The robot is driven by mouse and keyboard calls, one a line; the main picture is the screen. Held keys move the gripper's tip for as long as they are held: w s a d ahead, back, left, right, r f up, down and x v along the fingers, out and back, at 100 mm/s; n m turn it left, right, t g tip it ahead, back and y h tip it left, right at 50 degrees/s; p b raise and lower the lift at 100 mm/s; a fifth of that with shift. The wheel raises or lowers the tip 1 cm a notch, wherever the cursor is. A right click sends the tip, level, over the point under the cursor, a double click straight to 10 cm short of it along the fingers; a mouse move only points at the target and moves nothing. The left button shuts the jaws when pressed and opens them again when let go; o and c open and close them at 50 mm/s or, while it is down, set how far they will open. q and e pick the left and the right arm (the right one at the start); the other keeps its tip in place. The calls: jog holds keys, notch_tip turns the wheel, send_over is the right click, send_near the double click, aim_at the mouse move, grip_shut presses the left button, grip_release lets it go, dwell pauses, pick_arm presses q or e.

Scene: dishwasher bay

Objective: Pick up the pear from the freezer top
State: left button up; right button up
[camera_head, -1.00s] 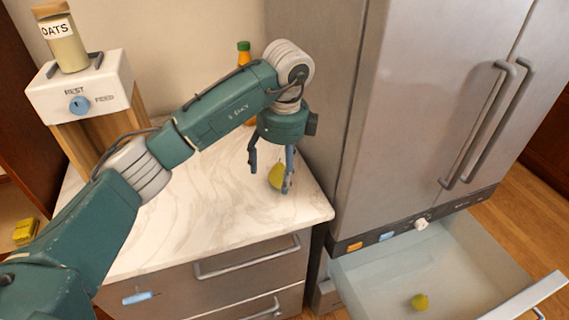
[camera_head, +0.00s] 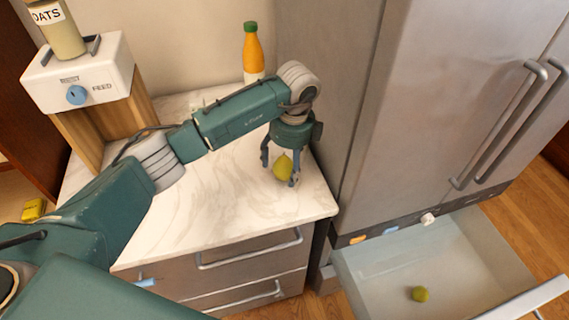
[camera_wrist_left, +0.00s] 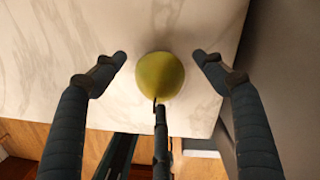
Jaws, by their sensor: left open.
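A yellow-green pear (camera_head: 283,168) is at the right part of the marble countertop (camera_head: 235,215), close to the fridge side. My left gripper (camera_head: 280,174) points down over it, open, with its fingers spread around the pear. In the left wrist view the pear (camera_wrist_left: 160,78) is between the two side fingers of the gripper (camera_wrist_left: 160,60), with visible gaps on both sides. The third finger overlaps the pear's near edge; I cannot tell whether it touches. My right gripper is not in view.
An orange bottle (camera_head: 253,55) stands behind my arm. A white feeder box (camera_head: 85,75) with an oats jar (camera_head: 55,32) stands at left. The fridge (camera_head: 430,100) stands close right of the gripper.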

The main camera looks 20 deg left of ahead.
pick_arm(q)
jog(key=shift+a+f, duration=0.15)
jog(key=shift+f, duration=0.9)
jog(key=c, duration=1.2)
jog(key=shift+c, duration=0.8)
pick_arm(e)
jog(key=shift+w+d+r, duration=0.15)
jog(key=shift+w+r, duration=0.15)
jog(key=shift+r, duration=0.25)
pick_arm(q)
jog(key=shift+w, duration=0.1)
